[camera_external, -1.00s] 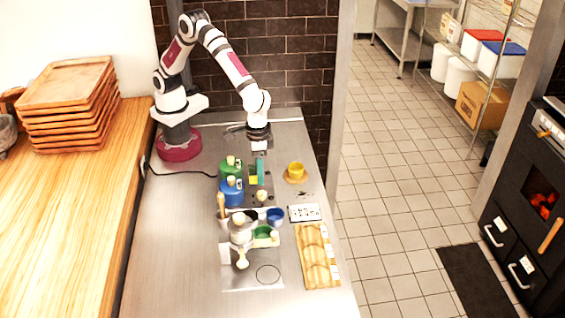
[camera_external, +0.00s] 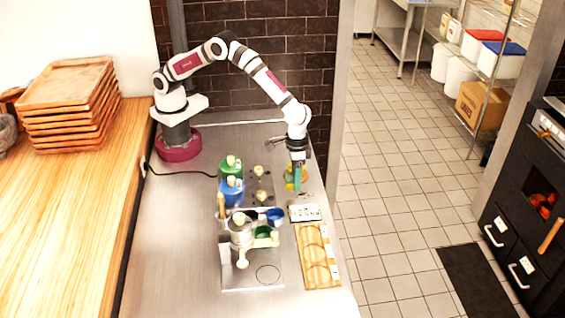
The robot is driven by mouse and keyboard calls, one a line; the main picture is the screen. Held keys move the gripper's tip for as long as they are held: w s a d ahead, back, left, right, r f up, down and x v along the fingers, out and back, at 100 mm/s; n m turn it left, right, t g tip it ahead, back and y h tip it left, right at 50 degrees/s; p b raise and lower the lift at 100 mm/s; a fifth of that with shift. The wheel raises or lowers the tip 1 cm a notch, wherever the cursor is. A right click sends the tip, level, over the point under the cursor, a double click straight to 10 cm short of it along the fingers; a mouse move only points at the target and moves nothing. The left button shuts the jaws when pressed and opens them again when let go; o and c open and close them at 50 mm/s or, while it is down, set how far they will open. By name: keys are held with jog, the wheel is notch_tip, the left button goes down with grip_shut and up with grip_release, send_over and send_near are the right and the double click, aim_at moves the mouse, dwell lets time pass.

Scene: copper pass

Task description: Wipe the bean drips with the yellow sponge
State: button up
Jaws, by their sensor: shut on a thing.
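My gripper (camera_external: 297,160) points down on the far right side of the steel counter, shut on the sponge (camera_external: 297,180). The sponge hangs upright below the jaws and shows mostly its teal-green side, with some yellow beside it. It is in front of the yellow cup and its saucer (camera_external: 305,178), hiding most of the cup. Small dark drips (camera_external: 306,194) lie on the counter just in front of the saucer. I cannot tell whether the sponge's lower end touches the counter.
Green (camera_external: 231,165) and blue (camera_external: 231,192) canisters stand left of a dark mat with pale-knobbed items. A white tray of dark pieces (camera_external: 304,213), a wooden board (camera_external: 318,255), a blue cup (camera_external: 275,215) and a grinder-like device (camera_external: 241,238) stand nearer. The counter's left side is clear.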

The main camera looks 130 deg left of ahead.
aim_at(318, 193)
notch_tip(318, 193, down, 4)
jog(key=shift+r, duration=0.2)
jog(key=shift+w+a+f, duration=0.15)
jog(key=shift+w+a, duration=0.05)
jog(key=shift+c, duration=0.6)
jog(key=shift+w+a, duration=2.4)
jog(key=shift+s+d, duration=2.6)
jog(key=shift+s, duration=0.05)
jog(key=shift+r, duration=4.05)
